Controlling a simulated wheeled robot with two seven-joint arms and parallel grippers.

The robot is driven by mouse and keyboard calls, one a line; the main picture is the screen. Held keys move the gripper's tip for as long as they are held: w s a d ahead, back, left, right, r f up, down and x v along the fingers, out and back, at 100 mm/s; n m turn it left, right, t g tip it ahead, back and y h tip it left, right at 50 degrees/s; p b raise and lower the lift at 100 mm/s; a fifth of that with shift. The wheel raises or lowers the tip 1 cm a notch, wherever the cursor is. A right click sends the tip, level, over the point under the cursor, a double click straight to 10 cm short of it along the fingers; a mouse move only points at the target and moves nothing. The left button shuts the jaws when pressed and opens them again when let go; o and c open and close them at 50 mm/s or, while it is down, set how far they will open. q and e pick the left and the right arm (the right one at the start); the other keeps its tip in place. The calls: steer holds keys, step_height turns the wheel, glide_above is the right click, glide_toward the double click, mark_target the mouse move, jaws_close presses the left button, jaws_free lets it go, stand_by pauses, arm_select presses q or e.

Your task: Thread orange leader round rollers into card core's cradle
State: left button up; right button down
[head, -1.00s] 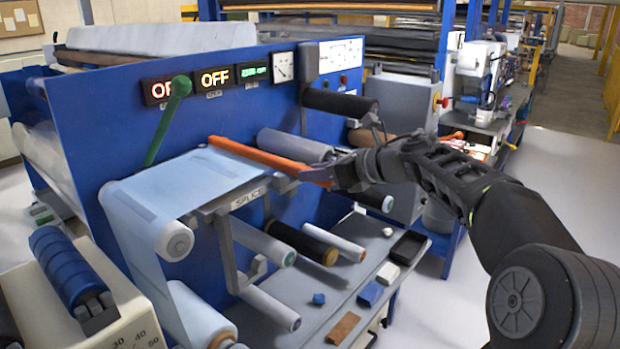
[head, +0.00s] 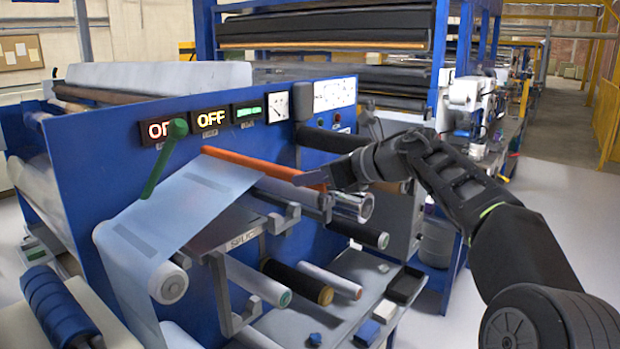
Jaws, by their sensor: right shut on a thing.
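My right gripper (head: 331,179) is shut on the near end of the orange leader (head: 262,165), a straight bar reaching back toward the blue panel. The pale blue film (head: 190,205) hangs from the leader's far part. A shiny silver roller (head: 352,205) lies just below the leader and gripper. A black roller (head: 328,139) is behind the gripper, partly covered by it. I cannot make out the card core or its cradle; my arm hides that area. My left gripper is out of view.
A dark roller with a green end (head: 358,232) and several more rollers jut from the blue panel (head: 95,150). Below, a grey shelf holds a black tray (head: 405,285) and small blocks. The floor at right is clear.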

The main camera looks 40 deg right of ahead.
steer(key=shift+r+p, duration=2.45)
steer(key=shift+r, duration=0.1)
